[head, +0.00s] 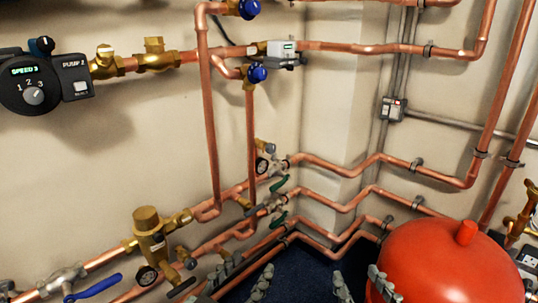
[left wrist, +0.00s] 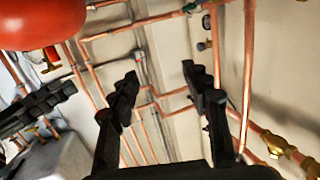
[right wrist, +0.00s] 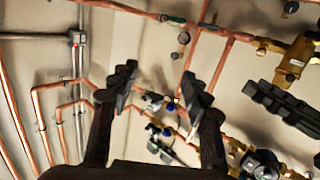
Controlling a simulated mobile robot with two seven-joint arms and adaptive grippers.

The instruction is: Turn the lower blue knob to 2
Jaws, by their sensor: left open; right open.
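Two dark blue knobs sit on brass valves in the head view. The upper one (head: 249,8) is at the top edge. The lower blue knob (head: 257,73) is beneath it, on a branch beside a vertical copper pipe. I cannot read any number or mark on it. My left gripper (head: 243,279) is at the bottom of the head view, open and empty, well below the knob. My right gripper (head: 360,286) is to its right, open and empty, partly cut off by the frame edge. Both wrist views show open fingers (left wrist: 160,78) (right wrist: 158,78) with nothing between them.
A black pump (head: 42,85) shows "SPEED 3" at the left. A brass valve body (head: 148,232) and a blue lever (head: 95,287) are lower left. A red tank (head: 450,268) stands lower right. Copper pipes line the walls.

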